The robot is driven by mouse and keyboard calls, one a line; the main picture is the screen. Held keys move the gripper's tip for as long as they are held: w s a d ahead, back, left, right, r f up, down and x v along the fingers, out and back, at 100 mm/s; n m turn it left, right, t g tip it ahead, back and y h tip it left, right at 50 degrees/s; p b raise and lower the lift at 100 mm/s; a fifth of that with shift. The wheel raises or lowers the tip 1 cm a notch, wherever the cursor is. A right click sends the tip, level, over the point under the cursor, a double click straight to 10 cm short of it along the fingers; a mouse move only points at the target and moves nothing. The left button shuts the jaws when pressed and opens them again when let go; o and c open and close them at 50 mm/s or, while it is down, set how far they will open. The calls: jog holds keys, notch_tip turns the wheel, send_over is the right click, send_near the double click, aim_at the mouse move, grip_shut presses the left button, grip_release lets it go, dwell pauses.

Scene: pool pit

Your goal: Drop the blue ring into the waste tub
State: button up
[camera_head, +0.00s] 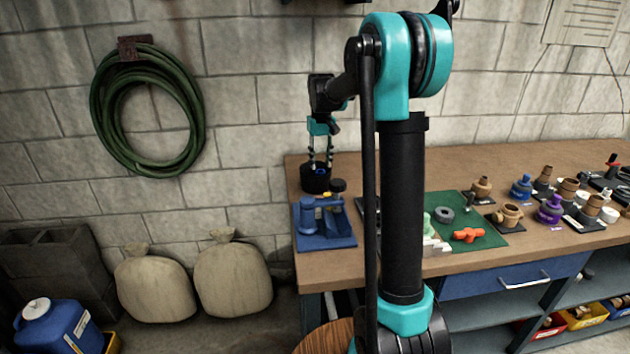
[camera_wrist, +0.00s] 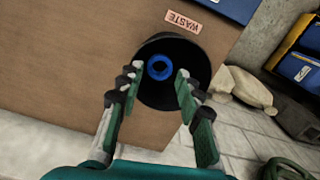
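The waste tub (camera_head: 316,181) is black and round and stands at the back left corner of the bench. In the wrist view I look down into the tub (camera_wrist: 205,60), beside its WASTE label (camera_wrist: 183,21). The blue ring (camera_wrist: 167,74) shows inside the tub's dark opening, apart from both fingers; how deep it sits is hard to tell. It is hidden in the head view. My gripper (camera_head: 320,164) points down just above the tub. In the wrist view my gripper (camera_wrist: 158,78) is open and empty, its fingers spread over the opening.
A blue vise-like fixture (camera_head: 323,222) stands on the bench just in front of the tub. A green mat (camera_head: 483,240) with an orange fitting (camera_head: 467,235) lies to the right, with several fittings beyond. The wall is close behind.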

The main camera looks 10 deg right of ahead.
jog(key=shift+o, duration=1.1)
jog(key=shift+r, duration=0.1)
notch_tip(320, 180, up, 12)
jog(key=shift+s, duration=0.1)
